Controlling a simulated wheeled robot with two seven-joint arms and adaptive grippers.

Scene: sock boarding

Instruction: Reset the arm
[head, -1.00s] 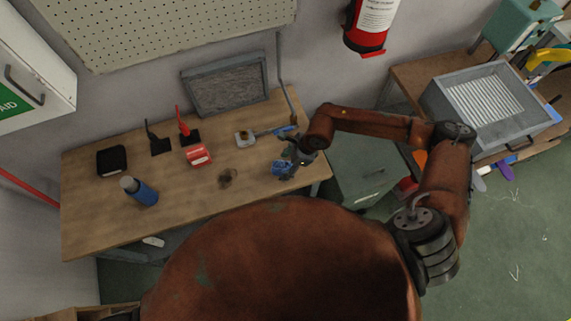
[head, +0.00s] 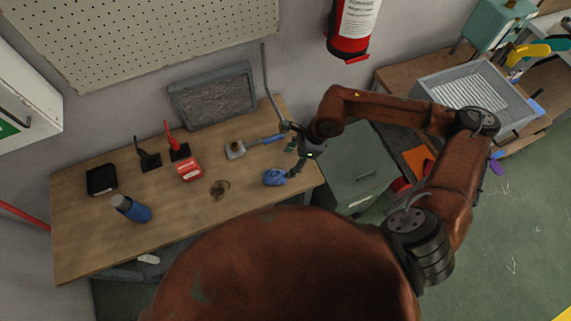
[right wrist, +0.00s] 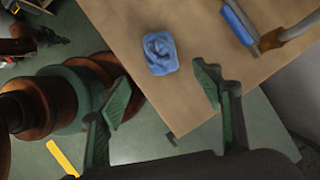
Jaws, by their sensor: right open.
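My right gripper (head: 294,161) is open and empty at the right end of the wooden workbench (head: 85,240). In the right wrist view its two fingers (right wrist: 165,95) stand wide apart, beyond the bench's corner. A crumpled blue cloth-like item (head: 275,177) lies on the bench just left of the gripper in the head view. It also shows in the right wrist view (right wrist: 160,53), apart from both fingers. My left gripper is not in view.
A grey cabinet (head: 355,170) is right of the bench. A fire extinguisher (head: 353,28) hangs above.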

